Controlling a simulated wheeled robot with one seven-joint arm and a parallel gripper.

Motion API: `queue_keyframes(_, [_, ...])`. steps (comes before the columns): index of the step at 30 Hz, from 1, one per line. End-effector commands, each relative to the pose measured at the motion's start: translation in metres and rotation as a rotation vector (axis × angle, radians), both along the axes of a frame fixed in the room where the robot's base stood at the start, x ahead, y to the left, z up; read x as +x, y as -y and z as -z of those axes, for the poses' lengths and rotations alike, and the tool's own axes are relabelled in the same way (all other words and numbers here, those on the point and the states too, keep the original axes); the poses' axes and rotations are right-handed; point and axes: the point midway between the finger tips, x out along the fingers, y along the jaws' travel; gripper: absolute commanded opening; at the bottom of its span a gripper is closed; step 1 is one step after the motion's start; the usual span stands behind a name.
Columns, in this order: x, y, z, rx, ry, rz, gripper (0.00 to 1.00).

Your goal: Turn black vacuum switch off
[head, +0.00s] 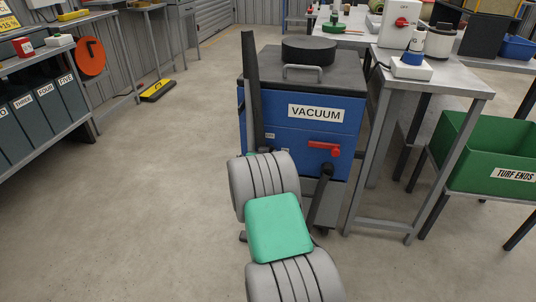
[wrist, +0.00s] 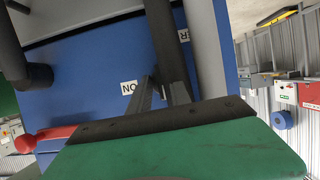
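The blue vacuum (head: 318,133) stands in the centre of the head view, with a white VACUUM label and a dark top. A white ON label (wrist: 129,87) shows upside down on its blue panel in the wrist view. I cannot make out the black switch; it may be hidden behind my gripper or the dark bar. My gripper (wrist: 158,90) is close to the panel beside the ON label. Its dark fingers are partly covered, so their opening and any contact are unclear. My arm hides most of it in the head view.
A red handle (head: 324,148) sits on the vacuum's right front, above a black hose (head: 322,195). A tall dark bar (head: 251,80) stands at its left. A grey table (head: 440,82) and a green TURF ENDS bin (head: 475,150) are right.

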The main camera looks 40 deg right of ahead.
Motion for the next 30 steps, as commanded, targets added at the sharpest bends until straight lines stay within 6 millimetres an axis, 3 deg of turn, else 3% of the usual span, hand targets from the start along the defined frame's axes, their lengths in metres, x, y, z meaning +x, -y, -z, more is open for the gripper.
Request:
queue_keyframes(4, [0.001,-0.002,0.0,0.0,0.002,-0.004,0.36])
queue_keyframes(12, [0.001,-0.004,-0.003,0.0,0.004,-0.005,0.36])
queue_keyframes(24, [-0.038,-0.054,-0.031,0.0,0.003,-0.006,0.36])
queue_keyframes(30, [-0.043,-0.059,-0.031,0.001,0.003,-0.003,0.36])
